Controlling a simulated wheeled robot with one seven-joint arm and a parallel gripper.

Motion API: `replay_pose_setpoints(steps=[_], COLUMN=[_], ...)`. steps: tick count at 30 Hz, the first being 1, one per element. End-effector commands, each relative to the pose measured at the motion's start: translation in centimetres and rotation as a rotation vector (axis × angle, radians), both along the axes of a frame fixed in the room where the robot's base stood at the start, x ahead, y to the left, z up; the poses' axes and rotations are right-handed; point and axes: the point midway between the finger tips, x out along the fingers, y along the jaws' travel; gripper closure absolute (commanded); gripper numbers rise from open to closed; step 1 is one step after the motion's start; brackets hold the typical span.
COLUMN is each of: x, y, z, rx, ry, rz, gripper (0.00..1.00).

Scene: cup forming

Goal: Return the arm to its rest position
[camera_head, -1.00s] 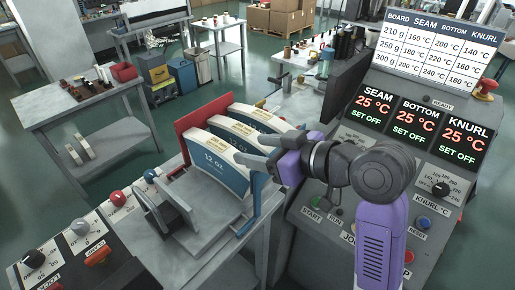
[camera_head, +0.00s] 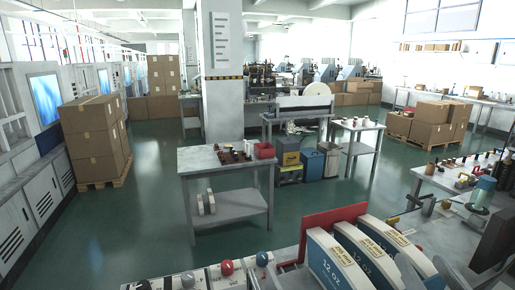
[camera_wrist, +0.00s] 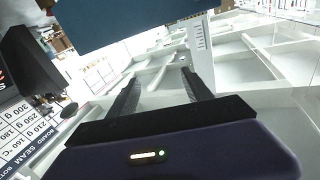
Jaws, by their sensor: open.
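My gripper (camera_wrist: 160,77) shows in the wrist view with its two dark fingers apart and nothing between them. Its purple body fills the bottom of that view. The wrist view looks out at a pale ceiling, and I see no object touching the fingers. In the head view I cannot make out the gripper for certain.
In the head view, blank stacks marked 12 oz (camera_head: 332,264) stand by a red plate (camera_head: 337,222) at the bottom. A grey table (camera_head: 226,205) and boxes on a pallet (camera_head: 95,140) stand beyond. The printed settings board (camera_wrist: 30,140) is left in the wrist view.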

Motion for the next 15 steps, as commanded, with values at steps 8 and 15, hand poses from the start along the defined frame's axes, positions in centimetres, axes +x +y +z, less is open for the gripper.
replay_pose_setpoints(steps=[8, 15], x=[-7.0, -14.1], y=[1.1, 3.3], z=[-5.8, -9.7], rx=[0.003, -0.029], ry=[-0.049, -0.039], rz=[-0.091, -0.094], gripper=[0.42, 0.42])
